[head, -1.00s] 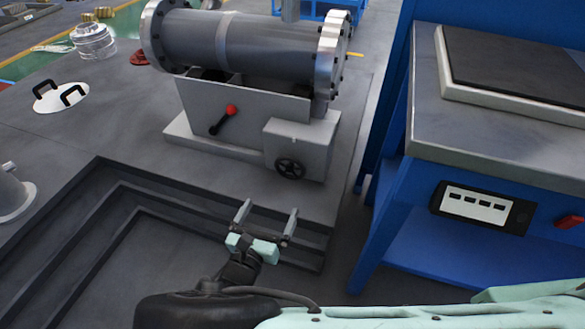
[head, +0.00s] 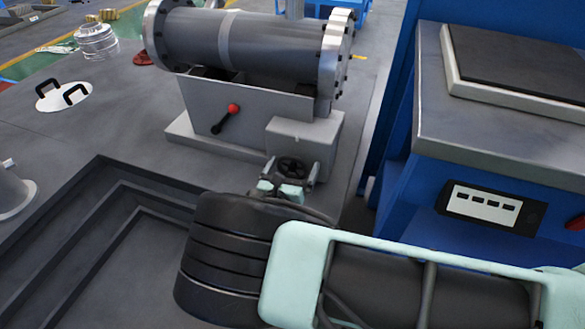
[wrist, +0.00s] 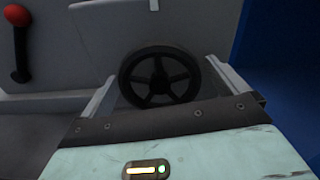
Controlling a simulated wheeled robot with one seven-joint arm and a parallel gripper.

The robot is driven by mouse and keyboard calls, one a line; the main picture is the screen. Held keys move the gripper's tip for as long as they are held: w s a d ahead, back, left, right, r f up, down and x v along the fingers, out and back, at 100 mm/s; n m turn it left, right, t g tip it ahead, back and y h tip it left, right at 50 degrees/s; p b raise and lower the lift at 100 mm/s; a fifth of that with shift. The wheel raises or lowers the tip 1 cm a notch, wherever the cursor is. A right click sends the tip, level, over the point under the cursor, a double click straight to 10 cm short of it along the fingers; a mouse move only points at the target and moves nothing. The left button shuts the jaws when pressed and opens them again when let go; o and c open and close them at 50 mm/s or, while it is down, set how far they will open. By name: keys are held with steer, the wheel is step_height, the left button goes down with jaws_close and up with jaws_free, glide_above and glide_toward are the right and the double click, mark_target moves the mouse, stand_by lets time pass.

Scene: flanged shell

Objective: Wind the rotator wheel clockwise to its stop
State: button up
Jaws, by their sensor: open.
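The rotator wheel (head: 291,167) is a small black spoked handwheel on the front of a grey box (head: 308,135) at the right end of the stand. It also shows in the wrist view (wrist: 159,77), facing the camera, with its whole rim nearly in sight. My gripper (head: 290,171) is open at the wheel. In the wrist view its two pale fingers (wrist: 158,88) stand left and right of the wheel, with a gap on each side. I cannot tell how far the fingertips reach past the rim. The lower edge of the wheel is close to the gripper body.
A red-knobbed lever (head: 228,117) is on the stand left of the box. The flanged grey shell (head: 240,40) lies on top. A blue bench (head: 440,190) stands close on the right. A stepped pit (head: 100,230) is at the lower left.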

steer(key=c, duration=0.9)
steer(key=shift+c, duration=0.2)
steer(key=shift+m, duration=0.3)
